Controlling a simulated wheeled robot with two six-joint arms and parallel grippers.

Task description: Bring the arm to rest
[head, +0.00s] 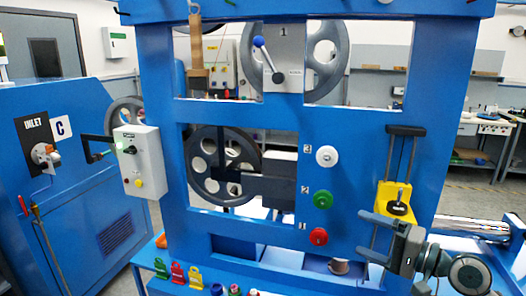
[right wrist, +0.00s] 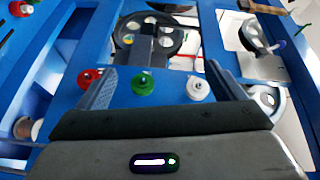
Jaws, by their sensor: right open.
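My right gripper (head: 364,234) is at the lower right of the blue machine frame (head: 372,120), its two fingers spread and pointing left. Nothing shows between the fingers. In the right wrist view, the open right gripper (right wrist: 163,78) faces the blue panel. The red knob (right wrist: 88,78), green knob (right wrist: 143,86) and white knob (right wrist: 198,88) show in and around the gap between its fingers there. My left gripper does not show in either view.
A yellow block (head: 395,203) on vertical rods stands just above my right gripper. A grey control box (head: 140,160) hangs at the frame's left. Several coloured clips (head: 177,272) sit along the bottom ledge. Large dark pulley wheels (head: 222,165) show in the frame openings.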

